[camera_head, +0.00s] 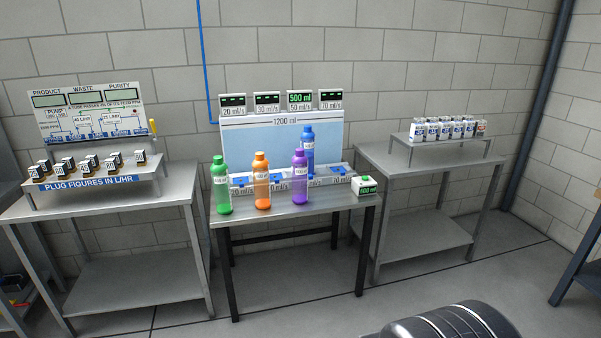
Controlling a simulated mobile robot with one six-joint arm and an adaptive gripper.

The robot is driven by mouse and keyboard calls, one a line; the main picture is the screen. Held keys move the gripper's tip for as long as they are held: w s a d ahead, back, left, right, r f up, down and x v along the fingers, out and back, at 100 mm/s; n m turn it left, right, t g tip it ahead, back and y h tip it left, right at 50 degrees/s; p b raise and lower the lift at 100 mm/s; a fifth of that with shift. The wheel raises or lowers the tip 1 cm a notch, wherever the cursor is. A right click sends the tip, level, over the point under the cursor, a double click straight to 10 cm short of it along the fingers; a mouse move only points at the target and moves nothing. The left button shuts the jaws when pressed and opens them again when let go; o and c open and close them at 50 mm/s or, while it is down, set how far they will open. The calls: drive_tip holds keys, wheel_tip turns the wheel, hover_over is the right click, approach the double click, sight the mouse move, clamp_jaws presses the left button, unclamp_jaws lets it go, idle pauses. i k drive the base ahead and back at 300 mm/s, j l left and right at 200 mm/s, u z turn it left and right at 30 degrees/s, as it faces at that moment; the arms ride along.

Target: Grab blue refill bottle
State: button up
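The blue refill bottle (308,146) stands upright at the back of the middle table, at a tap station below the wide light-blue panel. The purple bottle in front hides part of its left side, and its base is hidden. My gripper cannot be made out in this view. A dark rounded shape at the bottom right edge looks like part of my own arm, well apart from the bottles.
A green bottle (221,187), an orange bottle (262,182) and a purple bottle (299,178) stand on the middle table (290,213). A white box (366,185) reading 600 ml sits right. Side tables flank it; the floor in front is clear.

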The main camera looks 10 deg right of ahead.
sight(307, 137)
drive_tip(key=i+l+u, duration=0.45)
drive_tip(key=i+l, duration=0.85)
drive_tip(key=i+l+u, duration=0.4)
drive_tip(key=i+l, duration=1.25)
